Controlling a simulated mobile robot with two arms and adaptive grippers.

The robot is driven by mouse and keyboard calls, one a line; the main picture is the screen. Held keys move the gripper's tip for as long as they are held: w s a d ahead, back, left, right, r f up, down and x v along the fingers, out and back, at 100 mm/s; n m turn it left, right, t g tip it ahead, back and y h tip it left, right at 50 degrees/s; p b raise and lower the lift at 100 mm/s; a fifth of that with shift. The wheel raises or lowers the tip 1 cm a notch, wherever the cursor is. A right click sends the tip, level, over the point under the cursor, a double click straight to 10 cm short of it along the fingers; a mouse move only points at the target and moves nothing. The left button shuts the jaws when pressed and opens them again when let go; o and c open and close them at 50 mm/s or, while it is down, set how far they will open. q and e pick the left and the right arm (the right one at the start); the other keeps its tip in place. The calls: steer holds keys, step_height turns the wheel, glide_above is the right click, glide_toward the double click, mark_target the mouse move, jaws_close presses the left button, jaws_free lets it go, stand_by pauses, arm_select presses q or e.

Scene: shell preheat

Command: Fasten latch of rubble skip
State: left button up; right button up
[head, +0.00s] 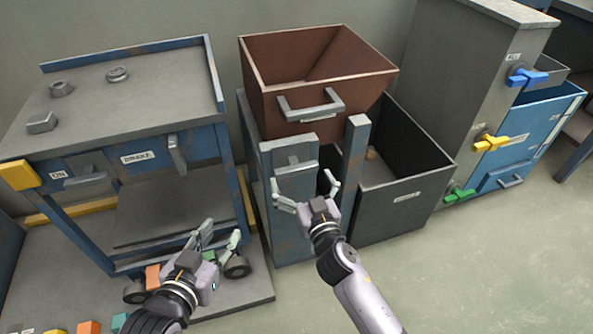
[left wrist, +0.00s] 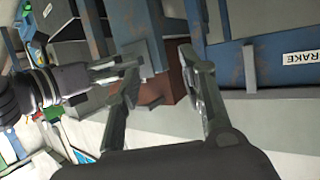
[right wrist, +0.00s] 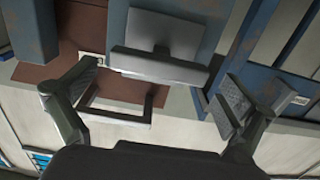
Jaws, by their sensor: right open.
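The rubble skip (head: 285,60) is a rusty brown, open-topped bin on a blue stand (head: 290,228). A grey handle (head: 312,106) is on its front. Below it, a grey plate with a bar (head: 295,168), which looks like the latch, is on the blue front post. My right gripper (head: 305,188) is open and empty, just in front of and below this bar. In the right wrist view the bar (right wrist: 160,66) lies beyond and between the spread fingers, apart from them. My left gripper (head: 217,240) is open and empty, low in front of the left workbench.
A blue-framed bench (head: 125,104) with a lever (head: 177,155) and label stands at left. A dark grey open bin (head: 408,200) stands right of the skip. Further right is a cabinet (head: 455,85) with blue, yellow and green handles. The floor (head: 480,270) at front right is clear.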

mark_target(298, 173)
arm_select(q)
steer(key=shift+w+d+r+t+h, duration=0.2)
steer(key=shift+w+r+t, duration=0.1)
steer(key=shift+r+t, duration=0.25)
steer(key=shift+w+d+r+t+h, duration=0.1)
steer(key=shift+w+r+t+h, duration=0.2)
steer(key=shift+r, duration=0.35)
arm_select(e)
steer(key=shift+x, duration=1.85)
steer(key=shift+c, duration=0.2)
steer(key=c, duration=0.8)
